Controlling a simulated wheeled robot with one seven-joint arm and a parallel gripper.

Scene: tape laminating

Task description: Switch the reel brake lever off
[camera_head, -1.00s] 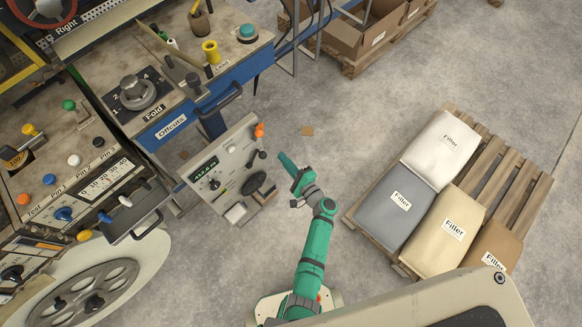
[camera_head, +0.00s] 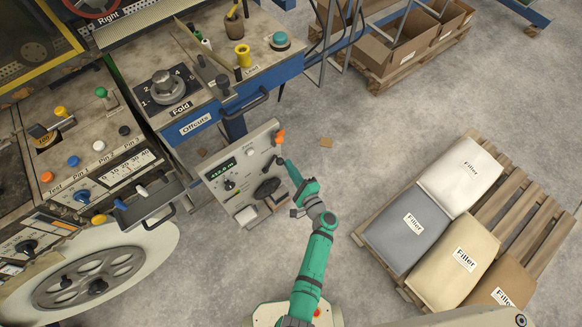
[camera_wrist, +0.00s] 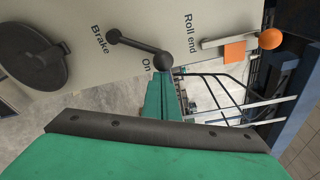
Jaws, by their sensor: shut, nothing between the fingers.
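The brake lever (camera_wrist: 140,47) is a dark arm with a round knob, on a pale panel (camera_wrist: 185,45) in the wrist view. It lies between the labels "Brake" and "On", with its knob near "On". My gripper (camera_wrist: 162,88) is shut and empty, its tip just below the knob in that view; I cannot tell whether they touch. In the head view my gripper (camera_head: 288,168) is at the right edge of the control panel (camera_head: 225,160), and the lever is small and partly hidden there.
A pallet with filler bags (camera_head: 417,222) stands to the right in the head view. Open floor lies between.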

